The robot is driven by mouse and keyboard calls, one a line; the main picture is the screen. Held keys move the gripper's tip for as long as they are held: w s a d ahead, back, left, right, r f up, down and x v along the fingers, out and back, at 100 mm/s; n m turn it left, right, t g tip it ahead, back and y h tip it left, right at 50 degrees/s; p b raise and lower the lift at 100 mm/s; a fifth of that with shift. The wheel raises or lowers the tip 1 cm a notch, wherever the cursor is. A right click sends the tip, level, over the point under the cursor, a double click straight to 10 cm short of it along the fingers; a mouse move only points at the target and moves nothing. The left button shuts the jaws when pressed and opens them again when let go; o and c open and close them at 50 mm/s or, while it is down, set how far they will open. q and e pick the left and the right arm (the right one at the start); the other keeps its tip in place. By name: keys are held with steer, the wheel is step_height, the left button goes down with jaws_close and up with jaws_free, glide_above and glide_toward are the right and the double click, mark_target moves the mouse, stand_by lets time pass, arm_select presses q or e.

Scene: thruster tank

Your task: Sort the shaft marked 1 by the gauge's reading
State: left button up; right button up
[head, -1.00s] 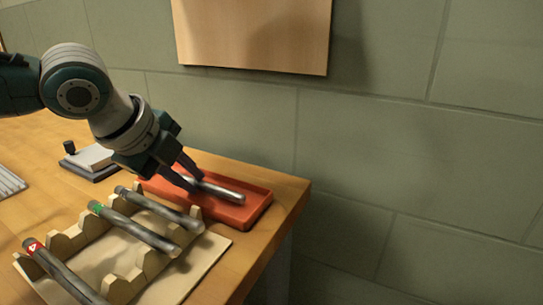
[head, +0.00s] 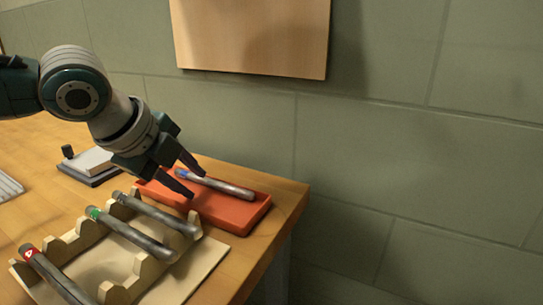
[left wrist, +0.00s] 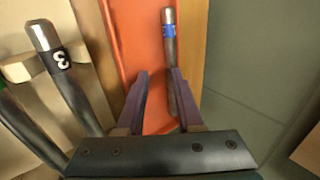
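A steel shaft with a blue band (head: 222,186) lies in the orange-red tray (head: 235,215), along its wall-side edge. No number can be read on the band. The left wrist view also shows this shaft (left wrist: 168,45) and the tray (left wrist: 140,35). My left gripper (head: 186,175) is over the near-left part of the tray with its fingers apart. In the left wrist view the fingers (left wrist: 158,88) are open with bare tray between them; the shaft runs behind the right finger. My right gripper is not in view.
A wooden rack (head: 200,262) holds shafts with a red band (head: 55,275), a green band (head: 130,232) and a black band marked 3 (left wrist: 62,65). A small grey block on a dark base (head: 92,163) stands behind; I cannot tell whether it is the gauge. A wall rises behind.

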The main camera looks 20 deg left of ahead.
arm_select(q)
steer(key=p+v, duration=0.2)
steer(key=v, duration=0.8)
